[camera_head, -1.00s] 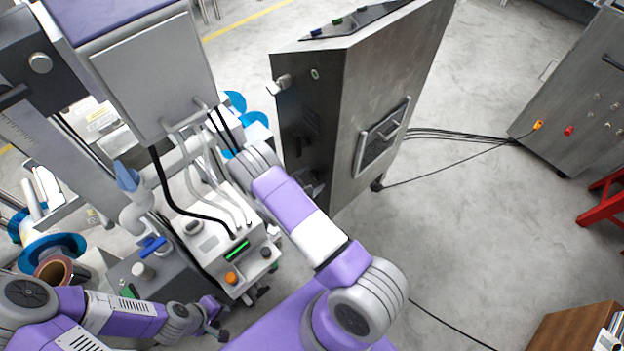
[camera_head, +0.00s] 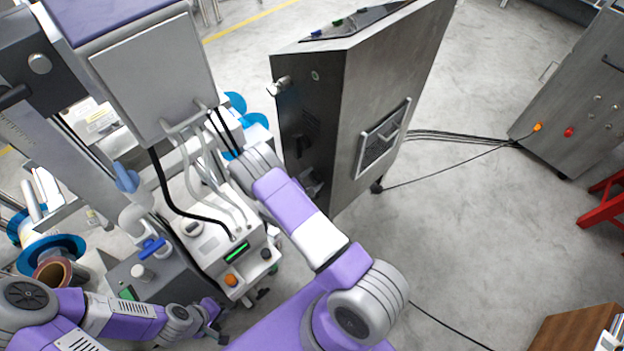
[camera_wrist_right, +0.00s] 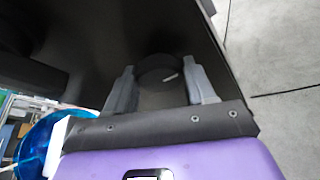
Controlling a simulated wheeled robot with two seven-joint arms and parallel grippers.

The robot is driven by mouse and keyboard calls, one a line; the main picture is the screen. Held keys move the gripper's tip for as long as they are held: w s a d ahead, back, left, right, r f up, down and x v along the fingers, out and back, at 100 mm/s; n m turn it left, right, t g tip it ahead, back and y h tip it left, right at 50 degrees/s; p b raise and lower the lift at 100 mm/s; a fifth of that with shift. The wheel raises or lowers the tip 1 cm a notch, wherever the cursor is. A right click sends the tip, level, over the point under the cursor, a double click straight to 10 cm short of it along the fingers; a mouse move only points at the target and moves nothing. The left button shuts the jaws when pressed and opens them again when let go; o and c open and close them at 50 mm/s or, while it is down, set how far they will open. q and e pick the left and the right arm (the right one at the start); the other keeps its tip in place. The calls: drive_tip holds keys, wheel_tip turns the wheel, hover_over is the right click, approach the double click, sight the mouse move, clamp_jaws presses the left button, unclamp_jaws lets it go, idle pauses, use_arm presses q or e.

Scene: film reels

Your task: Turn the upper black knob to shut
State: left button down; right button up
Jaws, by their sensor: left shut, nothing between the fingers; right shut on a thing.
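In the right wrist view a round black knob (camera_wrist_right: 157,68) with a short white mark sits on a dark panel (camera_wrist_right: 95,40). My right gripper (camera_wrist_right: 163,88) is shut on this knob, one grey finger on each side. In the head view the dark side of the metal cabinet (camera_head: 300,105) faces my right arm; its black fittings are too dark to tell apart, and I cannot clearly make out the right gripper there. My left gripper (camera_head: 214,325) is shut and empty at the lower left, away from the cabinet.
A white machine with a green display and an orange button (camera_head: 231,280) stands left of my right arm, with hoses above it. Blue reels (camera_head: 50,250) lie at the left. Cables run over the floor to another cabinet (camera_head: 580,110). The floor at right is mostly clear.

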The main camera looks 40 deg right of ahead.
drive_tip(key=m+t, duration=0.1)
drive_tip(key=m+b, duration=0.1)
drive_tip(key=m, duration=0.1)
drive_tip(key=shift+s+f+t+h, duration=0.2)
drive_tip(key=shift+t+h, duration=0.1)
drive_tip(key=shift+t, duration=0.1)
drive_tip(key=m+t+b, duration=0.1)
drive_tip(key=m, duration=0.1)
drive_tip(key=shift+f+m+t+h, duration=0.15)
drive_tip(key=shift+m+t+h, duration=0.15)
drive_tip(key=shift+m, duration=0.1)
drive_tip(key=m+h, duration=0.1)
drive_tip(key=m, duration=0.1)
drive_tip(key=m+t, duration=0.1)
drive_tip(key=m, duration=0.1)
drive_tip(key=shift+f+m+h, duration=0.15)
drive_tip(key=shift+m+h, duration=0.25)
drive_tip(key=shift+f+m+h, duration=0.15)
drive_tip(key=shift+m+h, duration=0.75)
drive_tip(key=shift+m, duration=1.3)
drive_tip(key=o, duration=1)
drive_tip(key=shift+o, duration=0.2)
